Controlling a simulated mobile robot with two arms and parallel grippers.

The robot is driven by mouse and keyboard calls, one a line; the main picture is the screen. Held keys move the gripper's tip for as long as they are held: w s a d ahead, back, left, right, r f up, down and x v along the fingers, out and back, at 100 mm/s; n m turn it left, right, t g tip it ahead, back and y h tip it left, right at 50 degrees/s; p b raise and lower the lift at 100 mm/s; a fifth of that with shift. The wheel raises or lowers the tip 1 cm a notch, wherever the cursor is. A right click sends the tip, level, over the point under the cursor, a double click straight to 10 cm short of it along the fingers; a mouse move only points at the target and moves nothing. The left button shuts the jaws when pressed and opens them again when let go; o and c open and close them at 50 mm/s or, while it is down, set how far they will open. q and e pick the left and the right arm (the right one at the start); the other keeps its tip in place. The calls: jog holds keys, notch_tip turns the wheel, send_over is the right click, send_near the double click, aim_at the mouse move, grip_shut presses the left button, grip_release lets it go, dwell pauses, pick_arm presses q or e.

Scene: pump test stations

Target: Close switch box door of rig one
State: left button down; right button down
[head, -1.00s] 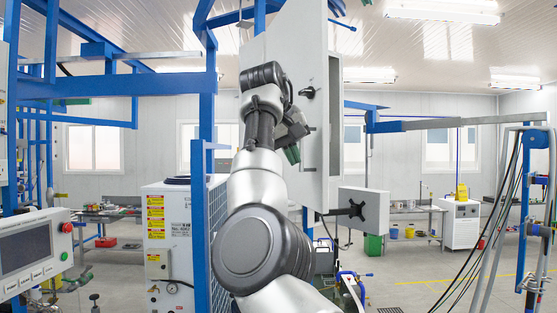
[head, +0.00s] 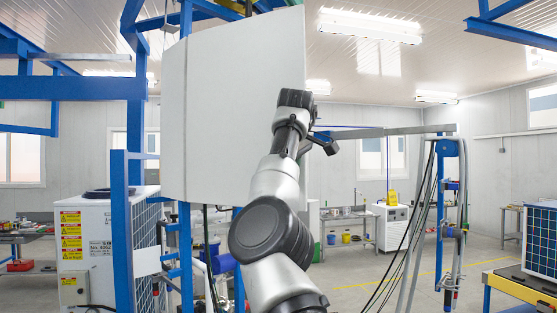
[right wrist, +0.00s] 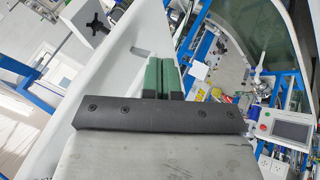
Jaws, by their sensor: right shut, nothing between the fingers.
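The white switch box (head: 235,110) stands high in the left middle of the head view. Its plain pale faces are towards me, and no handle shows on them. I cannot tell from this side how far its door stands open. My right arm rises in front of its right edge, and the right gripper (head: 328,144) is small and dark there, its fingertips not clear. In the right wrist view the green fingers of the right gripper (right wrist: 160,62) are shut together and empty. They lie over or beside a white panel (right wrist: 113,60) with a small slot; contact is unclear. My left gripper is out of view.
Blue frame posts (head: 120,225) stand left of and below the box. A white labelled cabinet (head: 95,255) is at lower left. Cables and pipes (head: 440,210) hang at right. The wrist view shows a control panel (right wrist: 288,130). Open floor shows at right.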

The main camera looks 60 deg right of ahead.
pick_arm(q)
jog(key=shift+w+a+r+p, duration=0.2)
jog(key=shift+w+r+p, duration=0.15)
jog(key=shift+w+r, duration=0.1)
pick_arm(e)
jog(key=shift+w+d+n, duration=0.25)
jog(key=shift+d, duration=0.35)
jog(key=shift+w+d+n, duration=0.2)
jog(key=shift+d+n, duration=0.05)
jog(key=shift+d, duration=0.35)
jog(key=shift+w, duration=0.1)
